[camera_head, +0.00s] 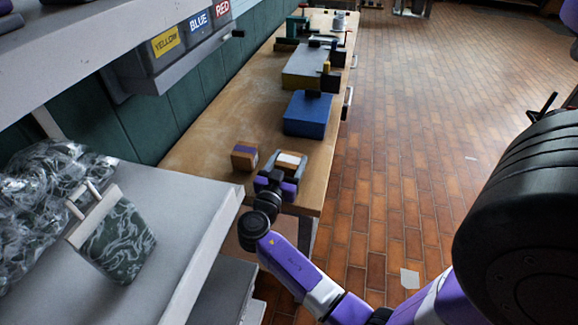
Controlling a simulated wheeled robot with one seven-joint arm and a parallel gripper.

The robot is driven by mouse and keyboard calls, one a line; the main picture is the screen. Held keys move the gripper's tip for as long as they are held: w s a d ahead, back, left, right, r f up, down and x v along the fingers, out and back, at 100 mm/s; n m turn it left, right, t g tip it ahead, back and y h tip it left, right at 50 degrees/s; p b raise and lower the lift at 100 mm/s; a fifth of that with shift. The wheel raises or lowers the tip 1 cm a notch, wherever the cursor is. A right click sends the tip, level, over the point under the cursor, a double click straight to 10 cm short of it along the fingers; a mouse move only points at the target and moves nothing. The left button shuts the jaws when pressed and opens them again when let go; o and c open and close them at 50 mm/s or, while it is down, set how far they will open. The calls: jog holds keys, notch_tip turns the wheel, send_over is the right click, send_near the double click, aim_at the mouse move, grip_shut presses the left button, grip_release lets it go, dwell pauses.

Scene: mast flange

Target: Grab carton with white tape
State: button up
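The carton with white tape (291,158) is a small brown box on the wooden workbench (222,123), near its front end. My gripper (287,165) reaches in from the front, with its two dark fingers apart and the carton between or just beyond them. I cannot tell whether the fingers touch its sides. The gripper hides the carton's lower front. A second brown carton with a purple strip (244,155) stands on the bench just left of my gripper.
A blue box (308,114) and a grey-topped yellow box (305,68) stand farther back on the bench. A grey shelf (190,205) at left holds a green marbled bag (116,243). Labelled bins (180,45) hang on the wall. Brick floor (420,130) is open at right.

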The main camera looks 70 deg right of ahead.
jog(key=c, duration=1.1)
jog(key=shift+c, duration=0.3)
jog(key=shift+r, duration=0.1)
